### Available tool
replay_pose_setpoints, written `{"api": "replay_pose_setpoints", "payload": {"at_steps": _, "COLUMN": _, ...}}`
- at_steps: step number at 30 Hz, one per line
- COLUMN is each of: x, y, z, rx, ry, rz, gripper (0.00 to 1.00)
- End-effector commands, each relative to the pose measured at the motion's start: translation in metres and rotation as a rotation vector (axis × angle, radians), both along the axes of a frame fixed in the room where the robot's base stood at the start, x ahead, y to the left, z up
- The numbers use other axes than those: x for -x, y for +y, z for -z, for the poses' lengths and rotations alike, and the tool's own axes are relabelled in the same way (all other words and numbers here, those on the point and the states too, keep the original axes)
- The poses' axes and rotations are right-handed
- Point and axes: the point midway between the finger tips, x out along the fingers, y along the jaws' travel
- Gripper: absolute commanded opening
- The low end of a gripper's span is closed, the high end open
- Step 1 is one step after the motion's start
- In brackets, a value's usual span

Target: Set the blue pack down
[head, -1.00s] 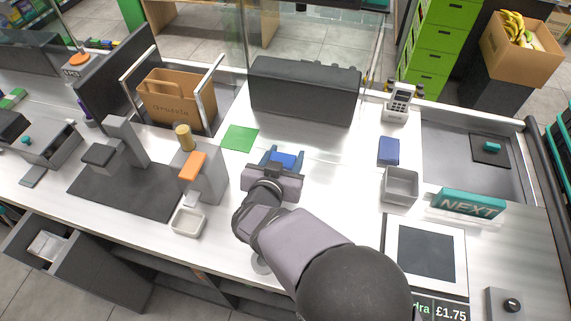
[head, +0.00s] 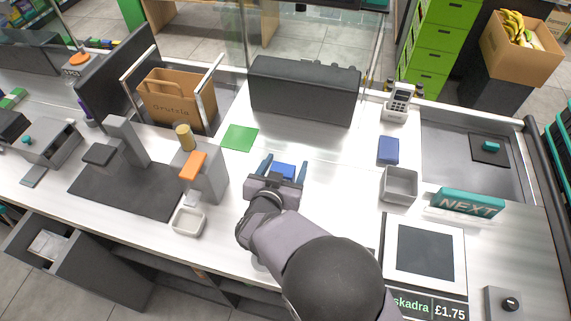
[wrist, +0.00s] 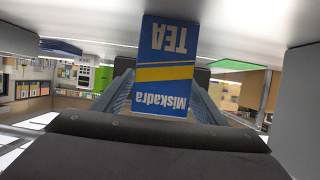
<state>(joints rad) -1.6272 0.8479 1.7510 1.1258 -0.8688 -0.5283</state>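The blue pack (head: 284,171) is a blue tea box with a yellow stripe and white lettering. It also shows in the wrist view (wrist: 166,65), where the picture is upside down and the pack looks upright, its base seeming to meet the white counter. My gripper (head: 284,168) is open, with one blue finger on each side of the pack and a visible gap in the head view. The fingers also flank the pack in the wrist view (wrist: 163,100). The pack's lower part is hidden by my gripper in the head view.
A green square (head: 239,137) lies left of and behind the pack. Another blue box (head: 388,151) and a grey bin (head: 399,186) stand to the right. A dark long case (head: 304,92) stands behind. The counter (head: 335,185) right of my gripper is clear.

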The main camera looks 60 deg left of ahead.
Motion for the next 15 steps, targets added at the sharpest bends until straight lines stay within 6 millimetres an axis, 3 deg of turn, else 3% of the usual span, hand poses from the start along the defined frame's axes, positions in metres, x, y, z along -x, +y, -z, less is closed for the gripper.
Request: {"api": "replay_pose_setpoints", "payload": {"at_steps": 15, "x": 0.0067, "y": -0.005, "z": -0.007, "rx": -0.001, "ry": 0.0, "rz": -0.002, "gripper": 0.65}}
